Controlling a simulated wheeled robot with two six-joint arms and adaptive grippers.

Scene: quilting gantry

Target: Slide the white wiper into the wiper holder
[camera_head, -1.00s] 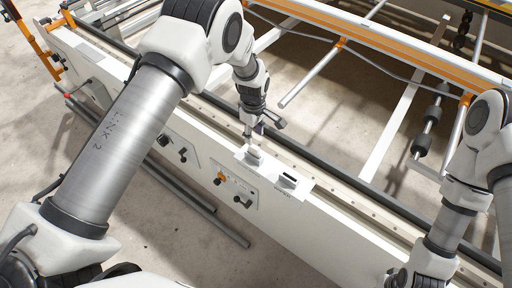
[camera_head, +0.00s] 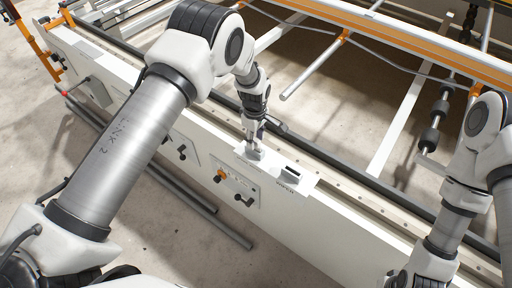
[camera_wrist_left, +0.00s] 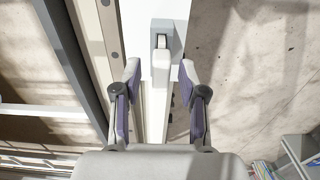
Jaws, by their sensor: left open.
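My left gripper (camera_head: 254,141) points down over the white plate on the machine's front rail. Its fingers stand apart in the left wrist view (camera_wrist_left: 160,72), with nothing clearly gripped. A small pale piece, apparently the white wiper (camera_head: 254,155), is right below the fingertips and partly hidden by them. The wiper holder (camera_head: 291,173), a grey block with a dark slot on top, stands to its right by a printed label. The left wrist view shows a grey block (camera_wrist_left: 178,42) around a white piece, ahead of the fingertips; I cannot tell which fitting it is.
A control panel with knobs (camera_head: 237,187) is on the machine's front face below the plate. A dark rail (camera_head: 340,178) runs behind the plate. Metal rods and an orange-edged beam (camera_head: 400,48) cross behind. The panel right of the holder is clear.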

